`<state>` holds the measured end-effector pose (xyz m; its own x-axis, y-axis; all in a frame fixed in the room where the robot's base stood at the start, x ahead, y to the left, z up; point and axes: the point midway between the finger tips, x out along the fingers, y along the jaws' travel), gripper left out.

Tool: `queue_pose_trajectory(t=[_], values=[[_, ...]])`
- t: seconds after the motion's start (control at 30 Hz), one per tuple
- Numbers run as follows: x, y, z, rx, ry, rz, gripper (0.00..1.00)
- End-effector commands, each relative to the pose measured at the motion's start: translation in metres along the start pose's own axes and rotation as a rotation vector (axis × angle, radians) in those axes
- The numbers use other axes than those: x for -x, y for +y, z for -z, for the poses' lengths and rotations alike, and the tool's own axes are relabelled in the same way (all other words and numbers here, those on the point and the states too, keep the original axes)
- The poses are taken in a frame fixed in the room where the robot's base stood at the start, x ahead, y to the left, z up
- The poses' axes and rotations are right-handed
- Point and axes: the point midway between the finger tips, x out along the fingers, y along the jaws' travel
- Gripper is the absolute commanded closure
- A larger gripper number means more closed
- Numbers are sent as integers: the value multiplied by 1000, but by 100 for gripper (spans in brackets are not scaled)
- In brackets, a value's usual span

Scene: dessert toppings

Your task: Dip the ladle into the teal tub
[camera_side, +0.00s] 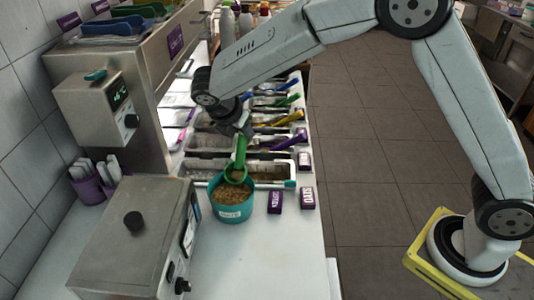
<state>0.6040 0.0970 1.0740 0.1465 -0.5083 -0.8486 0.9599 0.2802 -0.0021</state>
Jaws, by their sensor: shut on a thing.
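The teal tub (232,213) stands on the white counter with a white label on its front. It holds a brown, grainy topping. My gripper (243,134) is above the tub, shut on the upper end of the green ladle (240,154). The ladle hangs down roughly upright. Its round end is at the tub's mouth, over the rear part of the topping. I cannot tell whether it touches the topping. The fingertips are small and partly hidden by the wrist.
Topping trays (263,171) with coloured scoops stand behind the tub. Purple label blocks (275,202) stand to its right. A metal appliance (135,240) is close on the left. A purple cup (88,188) is further left. The counter in front of the tub is clear.

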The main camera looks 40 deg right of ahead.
Motion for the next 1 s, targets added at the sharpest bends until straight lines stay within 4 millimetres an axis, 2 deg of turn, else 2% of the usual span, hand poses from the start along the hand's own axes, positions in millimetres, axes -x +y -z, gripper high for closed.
queue_pose_trajectory(t=[1.0], values=[[-43, 0, 27, 0, 0, 1, 100]])
